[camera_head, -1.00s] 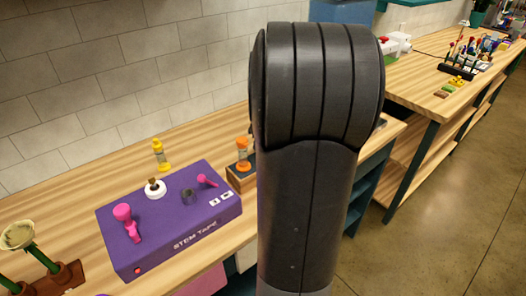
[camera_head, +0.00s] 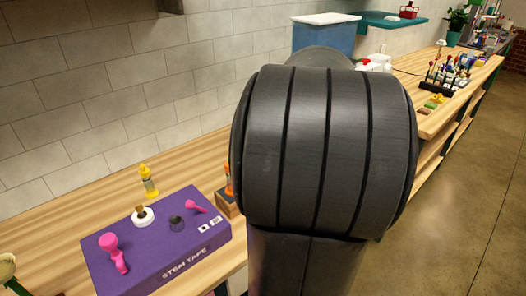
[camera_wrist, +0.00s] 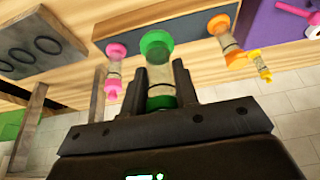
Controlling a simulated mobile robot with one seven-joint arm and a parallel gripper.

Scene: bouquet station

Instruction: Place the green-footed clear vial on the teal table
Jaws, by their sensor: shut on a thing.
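The green-footed clear vial (camera_wrist: 157,72) shows in the wrist view, with green at both ends and a clear body. My gripper (camera_wrist: 160,77) is shut on its body, one finger on each side. Its green end overlaps a blue-grey rack (camera_wrist: 125,20); I cannot tell whether it touches. In the head view, my arm hides the gripper and the vial. A teal surface (camera_head: 385,21), likely the teal table, shows at the back, partly hidden.
In the wrist view, a pink-ended vial (camera_wrist: 114,73), an orange-ended vial (camera_wrist: 229,42) and a yellow-ended vial (camera_wrist: 259,66) are close by. In the head view, a purple box (camera_head: 158,245) sits on the wooden counter (camera_head: 60,222). Open floor (camera_head: 465,190) lies right.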

